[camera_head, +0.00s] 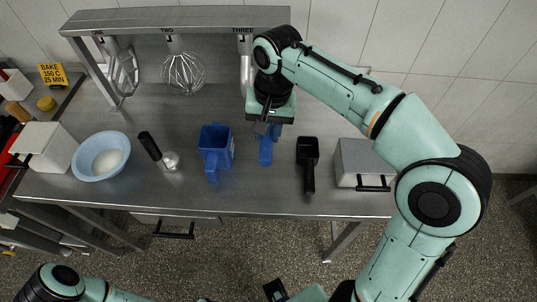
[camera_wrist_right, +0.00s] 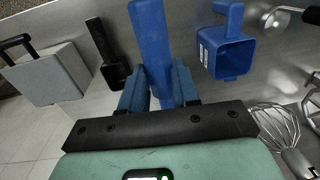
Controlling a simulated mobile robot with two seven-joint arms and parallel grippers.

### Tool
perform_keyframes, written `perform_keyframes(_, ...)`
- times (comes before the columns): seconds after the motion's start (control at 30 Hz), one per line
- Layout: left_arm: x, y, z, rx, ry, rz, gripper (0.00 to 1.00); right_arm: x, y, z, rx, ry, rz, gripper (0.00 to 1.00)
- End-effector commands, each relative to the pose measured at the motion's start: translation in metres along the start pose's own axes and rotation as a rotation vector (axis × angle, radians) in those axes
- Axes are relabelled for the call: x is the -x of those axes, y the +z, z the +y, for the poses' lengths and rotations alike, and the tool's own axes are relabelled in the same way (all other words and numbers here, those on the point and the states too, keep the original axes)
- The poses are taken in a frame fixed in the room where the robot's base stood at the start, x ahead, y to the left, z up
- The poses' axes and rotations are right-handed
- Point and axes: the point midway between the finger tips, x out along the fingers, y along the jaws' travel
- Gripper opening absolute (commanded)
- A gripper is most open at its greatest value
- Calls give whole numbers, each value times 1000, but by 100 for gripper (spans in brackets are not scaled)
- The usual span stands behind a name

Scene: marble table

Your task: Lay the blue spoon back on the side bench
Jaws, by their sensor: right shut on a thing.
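My right gripper (camera_head: 264,128) is over the middle of the steel table (camera_head: 240,192), shut on a long blue piece that looks like the blue spoon (camera_head: 266,152). In the right wrist view the blue spoon (camera_wrist_right: 152,40) sticks out straight between the two fingers (camera_wrist_right: 158,88). I cannot tell whether its far end touches the table. The gripper hides its other end. A second bench (camera_head: 45,90) runs along the left edge, apparently the side bench, and is only partly in view.
A blue square jug (camera_head: 215,148) stands left of the spoon, a black scoop (camera_head: 308,160) and grey box (camera_head: 360,162) right. A bowl (camera_head: 101,157) and white box (camera_head: 48,147) stand at left. Whisks (camera_head: 184,72) hang from the rack (camera_head: 170,18).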

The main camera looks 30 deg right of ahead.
Motion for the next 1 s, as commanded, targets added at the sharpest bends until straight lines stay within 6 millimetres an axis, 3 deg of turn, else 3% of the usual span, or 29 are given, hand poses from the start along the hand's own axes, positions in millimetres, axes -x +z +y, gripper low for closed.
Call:
perform_keyframes(0.3,0,0,0,1,-1,-1,61,0,0,0,0,0,2,0)
perform_keyframes(0.43,-4,1,-2,2,-1,-2,61,-11,1,1,0,2,-1,0)
perform_keyframes(0.8,-24,5,-11,5,-4,-11,61,-107,1,10,0,4,-3,0)
perform_keyframes(1.0,-30,6,-13,5,-5,-14,61,-146,1,13,0,2,-1,0)
